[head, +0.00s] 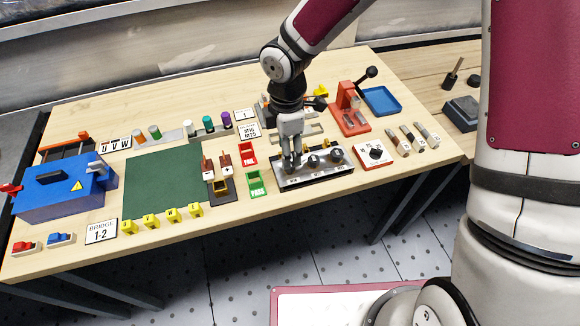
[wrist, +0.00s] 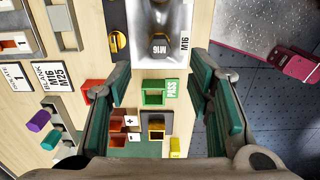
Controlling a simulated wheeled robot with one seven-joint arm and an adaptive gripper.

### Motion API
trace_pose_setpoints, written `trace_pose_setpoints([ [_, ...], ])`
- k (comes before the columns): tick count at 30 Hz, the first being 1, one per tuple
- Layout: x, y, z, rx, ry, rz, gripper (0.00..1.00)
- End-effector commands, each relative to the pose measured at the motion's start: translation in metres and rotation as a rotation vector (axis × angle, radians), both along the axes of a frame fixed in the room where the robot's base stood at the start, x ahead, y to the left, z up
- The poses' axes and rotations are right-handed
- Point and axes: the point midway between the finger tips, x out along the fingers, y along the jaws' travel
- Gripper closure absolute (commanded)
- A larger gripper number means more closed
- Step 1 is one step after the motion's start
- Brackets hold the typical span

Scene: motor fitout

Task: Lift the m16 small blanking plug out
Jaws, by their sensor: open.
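My gripper (head: 291,165) points down over the plate's left end and hides the plug there. In the wrist view my gripper (wrist: 158,74) is open, its green-padded fingers wide apart on either side of the plug's line, with nothing between them.
A green PASS tray (head: 256,183) and a red FAIL tray (head: 247,154) stand left of the plate. A white block with a black knob (head: 375,154) is close on its right. A red lever press (head: 350,110) stands behind. The green mat (head: 163,180) has free room.

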Motion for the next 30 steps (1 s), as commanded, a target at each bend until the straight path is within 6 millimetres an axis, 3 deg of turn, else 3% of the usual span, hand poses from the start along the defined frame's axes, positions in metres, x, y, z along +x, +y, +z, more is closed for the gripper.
trace_pose_setpoints([
  [5,0.000,-0.002,-0.012,-0.002,0.003,0.000,0.53],
  [13,0.002,-0.006,-0.048,-0.001,0.002,0.001,0.53],
  [23,0.003,-0.006,-0.055,-0.001,0.000,-0.001,0.53],
  [28,0.003,-0.006,-0.055,-0.001,0.000,-0.001,0.89],
  [30,0.003,-0.006,-0.055,-0.001,0.000,-0.001,0.93],
])
